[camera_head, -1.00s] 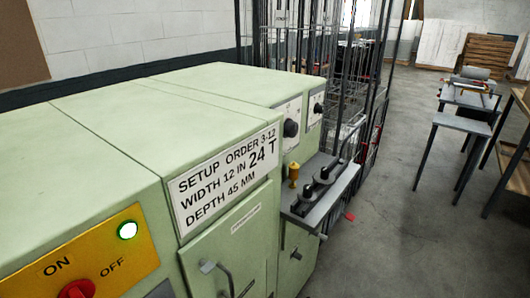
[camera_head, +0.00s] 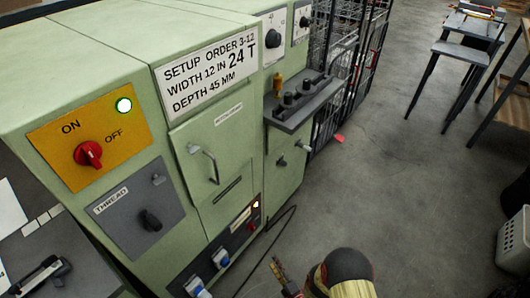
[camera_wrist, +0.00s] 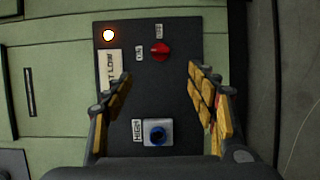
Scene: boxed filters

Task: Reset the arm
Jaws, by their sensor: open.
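My gripper (camera_wrist: 156,75) is open and empty in the wrist view, its yellow-padded fingers spread over a dark control panel (camera_wrist: 185,105). A red switch (camera_wrist: 160,50) shows between and beyond the fingertips, a lit lamp (camera_wrist: 108,35) is at the panel's top left, and a blue knob (camera_wrist: 156,133) lies nearer the palm. I cannot tell whether the fingers touch the panel. In the head view, part of my arm shows at the bottom edge; my gripper is mostly out of frame there. The same panel shows low on the green machine (camera_head: 95,55).
A grey ledge (camera_head: 300,108) juts out. A cable (camera_head: 265,255) lies on the floor. Clear floor (camera_head: 400,190) is at right, with tables (camera_head: 465,50) beyond.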

